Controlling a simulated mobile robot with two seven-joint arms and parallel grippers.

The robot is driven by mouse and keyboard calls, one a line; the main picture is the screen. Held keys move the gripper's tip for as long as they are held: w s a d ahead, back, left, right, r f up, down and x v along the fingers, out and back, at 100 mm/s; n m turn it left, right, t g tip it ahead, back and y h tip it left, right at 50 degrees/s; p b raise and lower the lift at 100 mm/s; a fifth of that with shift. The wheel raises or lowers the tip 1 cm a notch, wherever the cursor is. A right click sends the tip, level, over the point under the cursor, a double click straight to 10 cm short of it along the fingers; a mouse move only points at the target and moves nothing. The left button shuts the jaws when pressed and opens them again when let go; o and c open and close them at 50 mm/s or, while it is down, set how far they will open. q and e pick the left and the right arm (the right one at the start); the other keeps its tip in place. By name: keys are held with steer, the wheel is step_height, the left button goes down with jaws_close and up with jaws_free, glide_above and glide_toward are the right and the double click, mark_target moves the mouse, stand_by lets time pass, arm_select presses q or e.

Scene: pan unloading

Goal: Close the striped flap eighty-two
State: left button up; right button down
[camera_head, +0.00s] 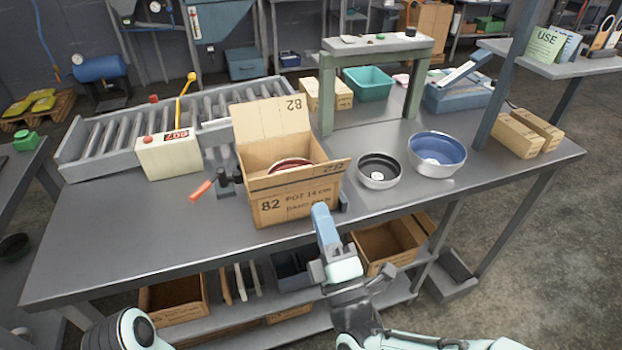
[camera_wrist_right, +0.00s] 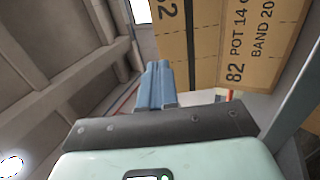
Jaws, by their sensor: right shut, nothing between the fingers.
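The open cardboard box (camera_head: 290,206), printed 82 and POT 14, stands at the table's front edge. Its back flap (camera_head: 270,118), marked 82, stands up. Its front flap (camera_head: 298,178) leans outward at the near rim, with dark markings and an 82 at its right end. A red-rimmed round thing (camera_head: 290,163) shows inside. My right gripper (camera_head: 321,210) is shut and empty, just in front of the box's right front corner. In the right wrist view its blue fingers (camera_wrist_right: 157,82) point up beside the box (camera_wrist_right: 240,50); contact cannot be told. My left gripper is out of view.
A dark bowl (camera_head: 379,170) and a blue-lined bowl (camera_head: 437,153) stand right of the box. A red-handled clamp (camera_head: 201,189) and a cream control box (camera_head: 168,155) are left. A green stand (camera_head: 376,45) rises behind. Crates (camera_head: 385,245) sit on the shelf below.

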mark_target(306, 170)
steer(key=x, duration=0.6)
steer(key=shift+w+a+r+p, duration=0.1)
steer(key=shift+w+r+p, duration=0.05)
steer(key=shift+w+p, duration=0.15)
